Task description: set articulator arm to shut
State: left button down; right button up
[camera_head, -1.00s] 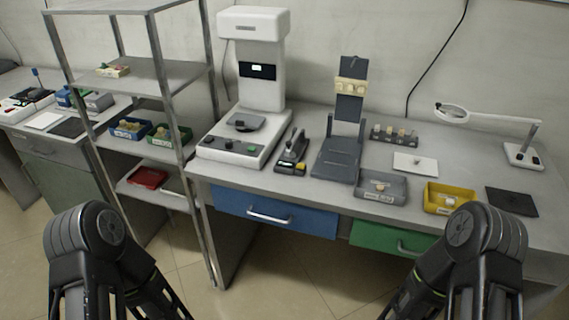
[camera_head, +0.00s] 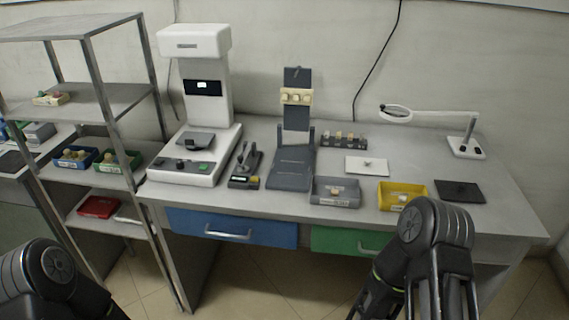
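The articulator stands on the bench near its middle. It has a flat dark grey base (camera_head: 291,172) and a raised arm (camera_head: 297,112) that stands nearly upright at the back, so it is open. A cream block with several rounded bumps (camera_head: 296,97) sits on the arm's front face. My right arm shows at the lower right and my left arm at the lower left corner, both in front of the bench. Neither gripper's fingertips show in the head view. Nothing touches the articulator.
A white machine (camera_head: 196,110) and a small dark device (camera_head: 245,167) stand left of the articulator. A grey bin (camera_head: 335,192), yellow bin (camera_head: 402,196), white plate (camera_head: 366,166) and magnifier lamp (camera_head: 466,146) are to the right. A metal shelf (camera_head: 105,95) stands at the left.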

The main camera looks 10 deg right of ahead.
aim_at(296, 95)
jog(key=i+j, duration=0.15)
jog(key=j, duration=0.2)
jog(key=i+j, duration=0.15)
jog(key=j, duration=0.2)
jog(key=i+j, duration=0.2)
jog(key=j, duration=0.15)
jog(key=i+j, duration=0.15)
jog(key=j, duration=0.2)
jog(key=i+j+z, duration=0.1)
jog(key=j+z, duration=0.15)
jog(key=z, duration=1.6)
